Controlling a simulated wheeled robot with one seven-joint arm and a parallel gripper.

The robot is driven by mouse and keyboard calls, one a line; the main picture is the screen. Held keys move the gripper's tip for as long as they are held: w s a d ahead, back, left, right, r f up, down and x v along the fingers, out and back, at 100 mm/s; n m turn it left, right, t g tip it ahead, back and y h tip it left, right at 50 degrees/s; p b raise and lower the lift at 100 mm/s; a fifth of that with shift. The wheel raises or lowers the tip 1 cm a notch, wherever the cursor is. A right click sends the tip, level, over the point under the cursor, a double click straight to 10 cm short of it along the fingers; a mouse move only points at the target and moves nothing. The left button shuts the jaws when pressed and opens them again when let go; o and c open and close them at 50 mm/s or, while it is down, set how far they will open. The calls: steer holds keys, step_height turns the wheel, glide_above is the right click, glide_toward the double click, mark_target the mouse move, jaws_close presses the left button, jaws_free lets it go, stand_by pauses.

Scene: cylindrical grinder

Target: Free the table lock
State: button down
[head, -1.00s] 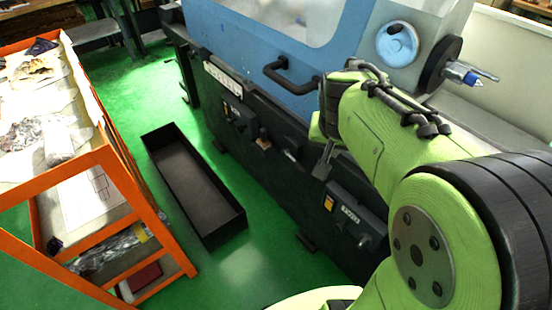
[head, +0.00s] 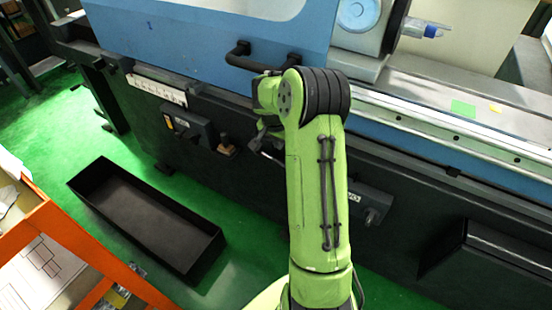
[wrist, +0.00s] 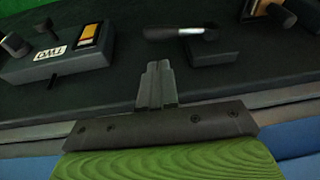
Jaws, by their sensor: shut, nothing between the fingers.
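In the wrist view, a lever (wrist: 178,32) with a dark handle and a bright metal shank is joined to a small dark block (wrist: 216,50) on the machine's dark face. It looks like the table lock. My gripper (wrist: 157,66) is shut and empty. Its fingertips appear just below the lever in that picture and look apart from it; the depth gap is hard to judge. In the head view, my arm's end hides most of the gripper, and only a small metallic part shows beside the arm, too unclear to identify.
A control box (wrist: 60,55) with knobs and a yellow label sits left of the gripper. A wooden-knobbed part (wrist: 268,10) is at upper right. In the head view, the blue grinder door has a black handle (head: 250,58). A black tray (head: 150,220) and orange rack (head: 60,235) stand left.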

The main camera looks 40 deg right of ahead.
mark_target(284, 162)
steer(key=b+x, duration=0.1)
steer(key=x, duration=0.2)
steer(key=b+x, duration=0.1)
steer(key=x, duration=0.3)
steer(key=b+x, duration=0.1)
steer(key=x, duration=0.3)
steer(key=shift+s+d+f, duration=0.1)
steer(key=shift+d, duration=0.2)
